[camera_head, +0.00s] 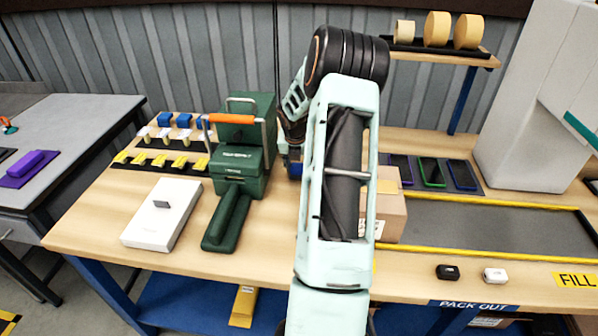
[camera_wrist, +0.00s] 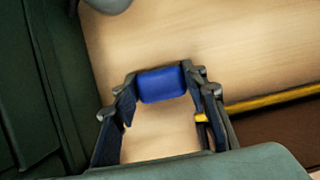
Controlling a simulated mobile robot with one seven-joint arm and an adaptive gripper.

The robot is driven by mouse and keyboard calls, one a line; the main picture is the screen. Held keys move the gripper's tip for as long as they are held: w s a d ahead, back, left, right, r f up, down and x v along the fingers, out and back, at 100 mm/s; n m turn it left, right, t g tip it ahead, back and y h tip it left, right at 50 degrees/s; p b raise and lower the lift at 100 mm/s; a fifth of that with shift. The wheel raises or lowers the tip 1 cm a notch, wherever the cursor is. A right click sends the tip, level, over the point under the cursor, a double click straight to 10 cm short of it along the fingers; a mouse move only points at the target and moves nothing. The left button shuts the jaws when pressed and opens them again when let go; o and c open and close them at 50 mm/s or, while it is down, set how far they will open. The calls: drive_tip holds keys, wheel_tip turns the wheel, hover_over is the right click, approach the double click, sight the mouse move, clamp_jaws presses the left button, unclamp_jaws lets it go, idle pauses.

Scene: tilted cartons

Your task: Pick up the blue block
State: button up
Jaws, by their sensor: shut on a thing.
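The blue block (camera_wrist: 162,86) is between my fingertips in the wrist view. My gripper (camera_wrist: 161,78) is shut on it, with one finger against each side. Bare wooden tabletop shows around the block; I cannot tell whether the block touches it. In the head view my own arm covers most of the gripper and the block.
A green machine (camera_head: 238,150) with an orange-topped handle stands close left of my gripper. A cardboard carton (camera_head: 391,214) is right of my arm. A white box (camera_head: 162,212) lies at left, below rows of small blue, white and yellow items. Yellow-edged dark strip (camera_head: 480,222) lies at right.

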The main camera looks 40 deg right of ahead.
sight(299, 165)
drive_tip(key=shift+c, duration=1.3)
drive_tip(key=shift+r, duration=0.1)
wheel_tip(299, 165, up, 10)
drive_tip(key=shift+f+p, duration=0.1)
drive_tip(key=shift+p, duration=0.45)
